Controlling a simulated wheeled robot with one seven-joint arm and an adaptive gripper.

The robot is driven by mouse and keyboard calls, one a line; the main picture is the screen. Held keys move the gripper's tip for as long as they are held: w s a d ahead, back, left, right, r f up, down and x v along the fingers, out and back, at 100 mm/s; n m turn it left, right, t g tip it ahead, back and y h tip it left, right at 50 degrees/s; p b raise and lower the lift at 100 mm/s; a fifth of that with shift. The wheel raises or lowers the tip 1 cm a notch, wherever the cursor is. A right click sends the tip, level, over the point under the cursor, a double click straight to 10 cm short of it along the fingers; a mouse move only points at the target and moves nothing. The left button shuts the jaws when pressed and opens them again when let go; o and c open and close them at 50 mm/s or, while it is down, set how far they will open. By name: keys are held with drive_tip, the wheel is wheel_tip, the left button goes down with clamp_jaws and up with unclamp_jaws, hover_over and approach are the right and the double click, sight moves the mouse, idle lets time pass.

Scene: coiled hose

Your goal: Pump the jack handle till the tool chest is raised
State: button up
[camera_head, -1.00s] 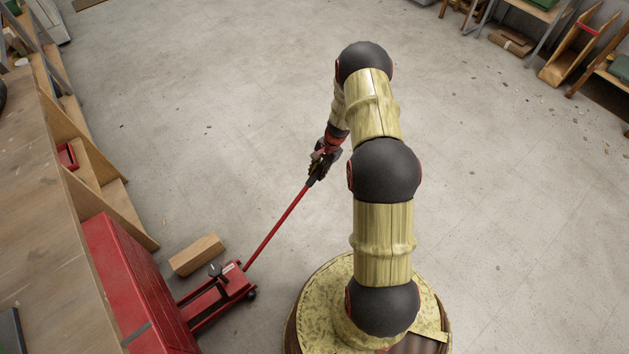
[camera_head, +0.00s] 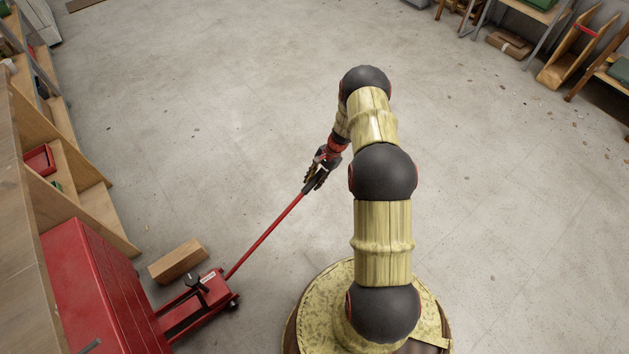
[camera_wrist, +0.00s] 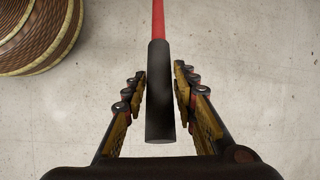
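The red floor jack (camera_head: 198,300) stands on the floor at the lower left in the head view. Its red handle (camera_head: 265,235) slants up to the right and ends in a black grip, large in the wrist view (camera_wrist: 160,100). Contact at the fingertips is hard to see. The red tool chest (camera_head: 95,285) is left of the jack. The jack's far end is hidden by the chest, so the lift underneath does not show.
A wooden block (camera_head: 178,260) lies on the floor behind the jack. A wooden bench (camera_head: 25,250) and shelving line the left edge. The floor (camera_head: 220,90) beyond is clear.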

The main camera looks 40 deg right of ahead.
sight(325, 170)
drive_tip(key=shift+o, duration=1.4)
drive_tip(key=shift+d+r, duration=0.1)
drive_tip(key=shift+d, duration=0.05)
drive_tip(key=v, duration=1.1)
drive_tip(key=shift+d+r, duration=0.2)
drive_tip(key=shift+r, duration=0.15)
drive_tip(key=shift+a, duration=0.1)
